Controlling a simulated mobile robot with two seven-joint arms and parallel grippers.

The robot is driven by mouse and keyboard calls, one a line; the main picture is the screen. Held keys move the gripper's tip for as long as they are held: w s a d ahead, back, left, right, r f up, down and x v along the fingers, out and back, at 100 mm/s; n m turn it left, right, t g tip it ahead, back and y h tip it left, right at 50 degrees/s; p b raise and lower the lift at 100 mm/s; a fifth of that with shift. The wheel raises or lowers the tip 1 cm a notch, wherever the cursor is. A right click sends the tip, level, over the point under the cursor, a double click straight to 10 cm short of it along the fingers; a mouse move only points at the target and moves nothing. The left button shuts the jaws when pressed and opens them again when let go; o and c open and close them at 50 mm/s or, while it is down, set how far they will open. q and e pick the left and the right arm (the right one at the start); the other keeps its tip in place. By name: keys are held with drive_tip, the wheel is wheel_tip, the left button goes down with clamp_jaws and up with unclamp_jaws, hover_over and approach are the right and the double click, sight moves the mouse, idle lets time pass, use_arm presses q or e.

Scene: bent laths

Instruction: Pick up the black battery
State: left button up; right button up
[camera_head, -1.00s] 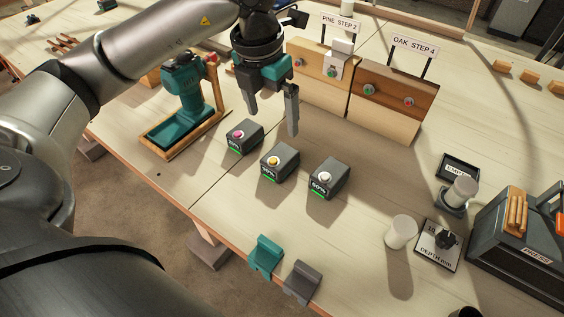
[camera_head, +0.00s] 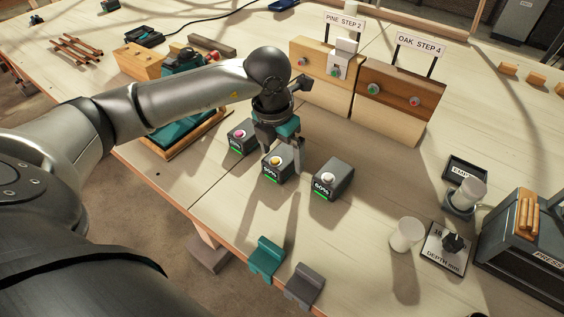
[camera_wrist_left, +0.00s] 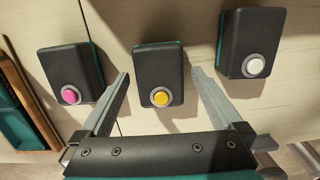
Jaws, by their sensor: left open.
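Three dark batteries stand in a row on the table. One has a pink button (camera_head: 242,138), the middle one a yellow button (camera_head: 277,168) and the right one a white button (camera_head: 332,180). All three also show in the left wrist view: the pink (camera_wrist_left: 72,68), the yellow (camera_wrist_left: 158,68) and the white (camera_wrist_left: 252,35). My left gripper (camera_head: 281,160) is open above the middle battery. In the left wrist view its fingers (camera_wrist_left: 160,90) are spread on either side of the yellow-button battery, with nothing between them held. My right gripper is out of view.
Pine and oak boards (camera_head: 395,105) stand behind the batteries. Teal and grey brackets (camera_head: 266,258) sit at the front edge. A press (camera_head: 530,245) and white cylinders are at right.

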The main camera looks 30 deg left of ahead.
use_arm(q)
drive_tip(key=shift+w, duration=0.1)
clamp_jaws()
idle(0.8)
